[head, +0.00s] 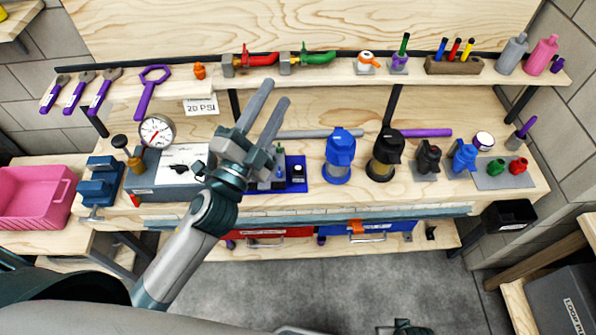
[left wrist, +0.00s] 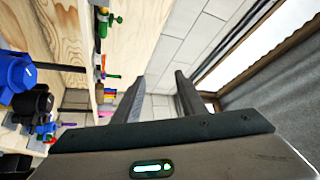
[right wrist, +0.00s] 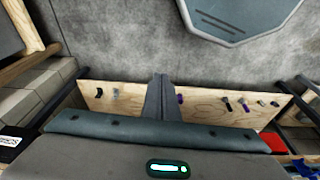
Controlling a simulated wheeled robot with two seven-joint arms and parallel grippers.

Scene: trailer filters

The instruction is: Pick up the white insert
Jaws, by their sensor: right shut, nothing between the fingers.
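I cannot surely make out the white insert in any view. A small round item with a white top and dark purple side (head: 483,141) stands at the right of the workbench. A blue tray (head: 297,186) with small parts lies behind my left gripper and is partly hidden by it. My left gripper (head: 277,91) is raised over the bench, its fingers apart and empty; they also show apart in the left wrist view (left wrist: 160,76). My right gripper (right wrist: 160,78) is shut and empty, low over the floor in front of the bench.
A blue filter housing (head: 340,152) and a black one (head: 384,155) stand mid-bench. A grey box with a gauge (head: 157,131) stands left, beside a pink crate (head: 35,195). The upper shelf (head: 330,73) holds valves and bottles. Red and blue cases (head: 372,234) sit below.

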